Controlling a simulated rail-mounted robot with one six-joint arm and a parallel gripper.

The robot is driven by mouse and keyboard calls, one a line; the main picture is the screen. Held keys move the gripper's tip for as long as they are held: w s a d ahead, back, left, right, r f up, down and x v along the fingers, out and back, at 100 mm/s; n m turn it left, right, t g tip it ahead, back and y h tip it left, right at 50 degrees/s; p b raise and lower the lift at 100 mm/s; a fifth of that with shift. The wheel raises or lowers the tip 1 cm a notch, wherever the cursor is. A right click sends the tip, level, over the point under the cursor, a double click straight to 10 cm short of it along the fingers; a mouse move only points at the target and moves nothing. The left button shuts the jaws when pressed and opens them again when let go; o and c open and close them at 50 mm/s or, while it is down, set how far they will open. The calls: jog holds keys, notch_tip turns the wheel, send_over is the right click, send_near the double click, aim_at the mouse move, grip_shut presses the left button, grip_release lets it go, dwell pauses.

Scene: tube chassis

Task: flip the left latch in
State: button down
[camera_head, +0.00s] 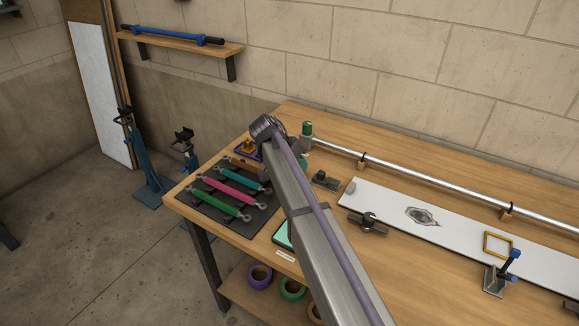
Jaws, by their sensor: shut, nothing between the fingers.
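Two dark metal latch-like fittings sit near the left end of a white panel (470,232). One fitting (323,180) is just off the panel's left end, and the other (368,222) is at its near edge. I cannot tell which is the left latch or how each one is set. My arm reaches across the bench from the bottom. My gripper's fingers do not show; the arm seems to hide them.
A long metal tube (430,184) runs along the back of the wooden bench (318,265), with a green piece (307,128) at its left end. A dark mat (205,209) with several coloured turnbuckles lies left of my arm. A yellow frame (497,245) is on the panel.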

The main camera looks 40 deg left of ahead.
aim_at(321, 172)
jog(key=d, duration=0.3)
jog(key=shift+w+r, duration=0.2)
jog(key=shift+r, duration=0.05)
jog(key=shift+w+d, duration=0.1)
jog(key=shift+d, duration=0.2)
jog(key=d, duration=0.3)
jog(key=shift+w+d, duration=0.3)
jog(key=shift+a, duration=0.2)
